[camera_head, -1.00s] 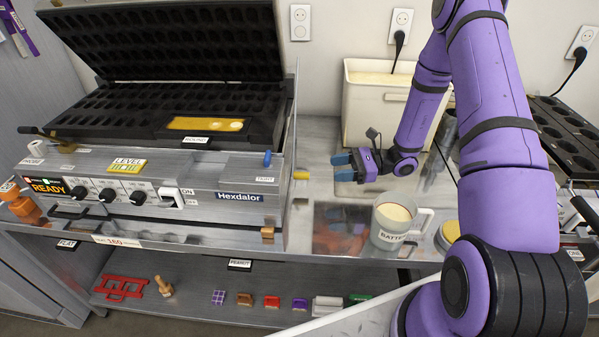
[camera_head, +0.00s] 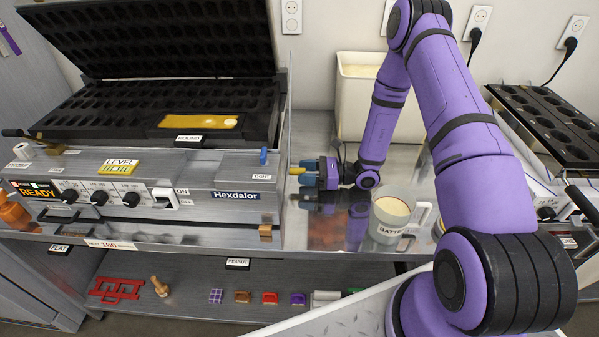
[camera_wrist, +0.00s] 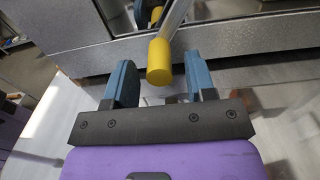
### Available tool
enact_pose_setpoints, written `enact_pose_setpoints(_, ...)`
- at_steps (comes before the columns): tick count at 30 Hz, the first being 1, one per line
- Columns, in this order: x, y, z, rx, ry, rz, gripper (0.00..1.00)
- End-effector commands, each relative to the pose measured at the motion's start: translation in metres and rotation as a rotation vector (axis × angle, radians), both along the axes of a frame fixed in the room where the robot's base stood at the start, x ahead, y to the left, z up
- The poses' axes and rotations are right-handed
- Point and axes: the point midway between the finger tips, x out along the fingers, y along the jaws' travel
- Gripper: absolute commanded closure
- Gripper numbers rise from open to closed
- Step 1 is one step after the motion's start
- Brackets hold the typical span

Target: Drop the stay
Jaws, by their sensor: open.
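The Hexdalor machine's black lid (camera_head: 150,40) stands raised. The stay appears to be the metal bar with a yellow knob at the machine's right side; the knob (camera_head: 296,171) shows beside my fingers in the head view. In the wrist view the yellow knob (camera_wrist: 159,62) hangs from a slanting metal bar (camera_wrist: 178,18). My gripper (camera_head: 308,172) is beside the machine's right side, fingers pointing left. In the wrist view my gripper (camera_wrist: 161,84) is open, with the knob between or just ahead of its blue fingertips; contact is not visible.
A batter jug (camera_head: 391,216) stands on the counter right of my gripper. A cream bin (camera_head: 350,105) is behind my arm. A second black mould plate (camera_head: 545,120) is at right. Small coloured items lie on the shelf below.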

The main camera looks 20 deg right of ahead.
Motion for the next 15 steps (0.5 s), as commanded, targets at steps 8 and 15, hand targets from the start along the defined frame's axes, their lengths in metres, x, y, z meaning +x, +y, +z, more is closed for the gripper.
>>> enact_pose_setpoints(8,0.007,0.017,0.000,0.000,0.000,0.000,0.49)
enact_pose_setpoints(15,0.008,0.018,0.000,0.000,0.000,-0.001,0.49)
